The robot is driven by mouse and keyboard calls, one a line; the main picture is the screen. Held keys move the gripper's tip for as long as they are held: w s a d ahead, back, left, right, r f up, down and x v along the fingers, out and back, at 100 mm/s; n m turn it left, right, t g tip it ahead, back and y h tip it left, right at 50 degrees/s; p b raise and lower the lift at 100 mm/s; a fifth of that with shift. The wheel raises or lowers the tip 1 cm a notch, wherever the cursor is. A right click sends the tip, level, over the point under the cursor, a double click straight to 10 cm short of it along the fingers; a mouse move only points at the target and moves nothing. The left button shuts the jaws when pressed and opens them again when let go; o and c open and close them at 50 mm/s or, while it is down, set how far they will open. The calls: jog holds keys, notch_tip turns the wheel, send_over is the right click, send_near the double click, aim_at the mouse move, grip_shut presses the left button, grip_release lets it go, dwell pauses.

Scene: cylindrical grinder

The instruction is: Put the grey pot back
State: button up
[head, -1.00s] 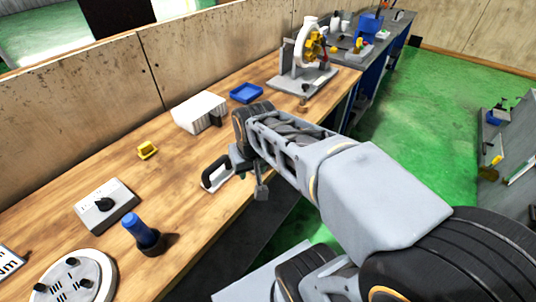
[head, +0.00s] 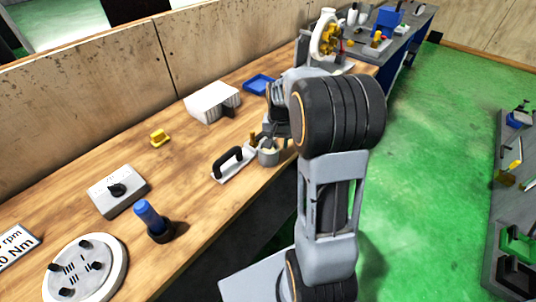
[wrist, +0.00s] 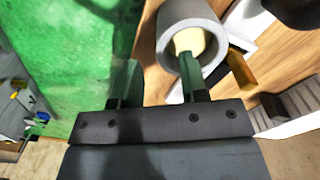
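The grey pot (head: 268,156) stands near the front edge of the wooden bench, just right of a black-handled tool. In the wrist view the pot (wrist: 163,45) is a thick-walled grey cylinder with something cream-coloured inside its opening. My gripper (wrist: 158,85) is open, its two fingers apart. The right finger overlaps the pot's opening in the picture; the left finger is outside the pot, over the green floor. The pot's near wall lies toward the gap between them. I cannot tell whether either finger touches it. In the head view my arm hides the fingers.
The black-handled tool (head: 231,160) and a small yellow-brown piece (wrist: 242,68) are close beside the pot. A white block (head: 212,103) and blue tray (head: 259,84) lie behind. A blue-topped cylinder (head: 150,219), a grey box (head: 119,194) and a round plate (head: 83,270) stand nearer.

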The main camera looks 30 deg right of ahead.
aim_at(278, 154)
jog(key=shift+f, duration=3.25)
jog(key=shift+c, duration=0.4)
grip_shut()
